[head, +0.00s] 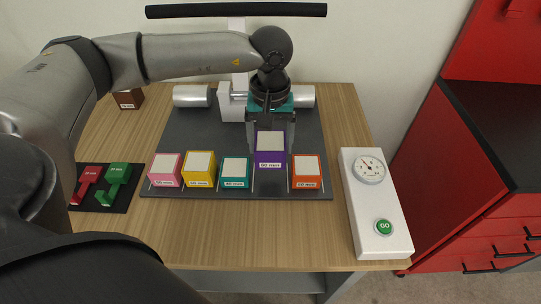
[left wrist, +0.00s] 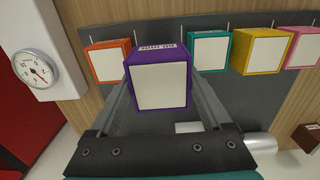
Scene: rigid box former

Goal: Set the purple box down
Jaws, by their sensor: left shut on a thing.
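The purple box (head: 270,158) has a white top and a label on its front, and sits in the row between the teal box (head: 235,171) and the orange box (head: 305,171). It stands higher than its neighbours in the head view. My left gripper (head: 271,135) is shut on it from behind, and in the left wrist view the fingers lie along both sides of the purple box (left wrist: 160,82). Whether its underside touches the dark mat (head: 300,140) is hard to tell. My right gripper is not in view.
A pink box (head: 165,169) and a yellow box (head: 199,168) stand left in the row. A white panel with a gauge (head: 369,168) and green GO button is at right. A dark board (head: 90,202) with red and green pieces is at left. A silver cylinder (head: 191,96) lies behind.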

